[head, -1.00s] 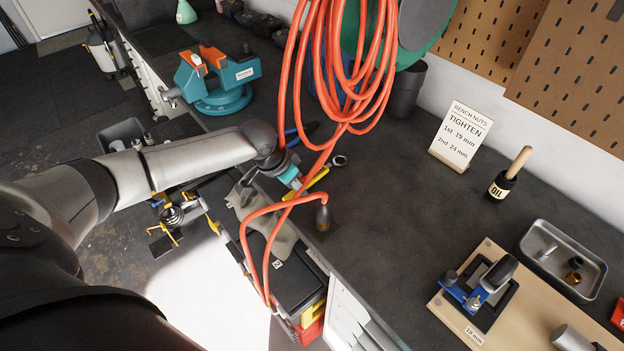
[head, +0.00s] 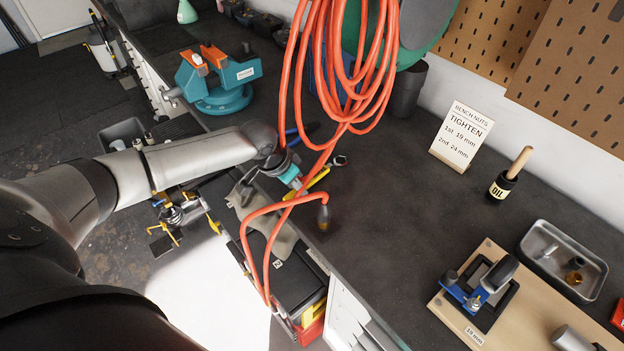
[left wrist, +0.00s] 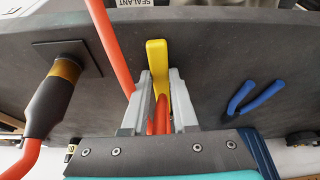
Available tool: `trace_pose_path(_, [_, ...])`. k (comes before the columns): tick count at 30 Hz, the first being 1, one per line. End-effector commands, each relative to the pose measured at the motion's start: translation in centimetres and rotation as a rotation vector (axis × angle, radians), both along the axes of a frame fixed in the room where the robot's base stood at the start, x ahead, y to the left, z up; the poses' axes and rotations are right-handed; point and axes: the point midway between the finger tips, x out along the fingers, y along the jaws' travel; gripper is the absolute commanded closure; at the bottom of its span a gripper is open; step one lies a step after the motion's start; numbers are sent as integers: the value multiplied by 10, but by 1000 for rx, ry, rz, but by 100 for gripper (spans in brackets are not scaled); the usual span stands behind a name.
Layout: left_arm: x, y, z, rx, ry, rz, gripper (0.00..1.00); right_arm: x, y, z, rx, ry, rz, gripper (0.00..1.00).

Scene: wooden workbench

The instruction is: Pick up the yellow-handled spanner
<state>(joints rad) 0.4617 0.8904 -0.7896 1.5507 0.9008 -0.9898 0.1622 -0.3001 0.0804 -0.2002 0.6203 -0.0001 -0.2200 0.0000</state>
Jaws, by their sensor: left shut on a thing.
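The yellow-handled spanner (head: 320,178) is at the front edge of the dark workbench, its metal head (head: 340,160) pointing to the back. My left gripper (head: 297,186) is at its handle. In the left wrist view the yellow handle (left wrist: 157,58) runs up from between the fingers of my left gripper (left wrist: 160,98), which are shut on it. An orange hose crosses in front of the gripper and hides part of the grip. I cannot tell whether the spanner touches the bench. My right gripper is not in view.
The orange hose (head: 285,75) hangs in loops beside my left gripper, its nozzle end (head: 323,215) near the spanner. Blue-handled pliers (left wrist: 255,96) lie close by. A teal vise (head: 222,98) stands farther left. Bare bench top (head: 390,225) lies to the right.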

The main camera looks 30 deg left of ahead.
Motion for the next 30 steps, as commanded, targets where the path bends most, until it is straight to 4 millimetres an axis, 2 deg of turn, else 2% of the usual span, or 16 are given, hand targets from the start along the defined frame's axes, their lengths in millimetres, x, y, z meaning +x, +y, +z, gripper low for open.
trace_pose_path(10, [1,0,9,-1,-3,-1,100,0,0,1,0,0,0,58])
trace_pose_path(14, [2,1,26,1,-6,-1,100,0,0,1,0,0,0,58])
trace_pose_path(16, [2,0,40,0,-7,-1,100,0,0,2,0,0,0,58])
trace_pose_path(18, [-14,6,35,3,2,0,100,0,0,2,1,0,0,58])
trace_pose_path(30, [-78,26,35,3,3,-2,100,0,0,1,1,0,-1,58])
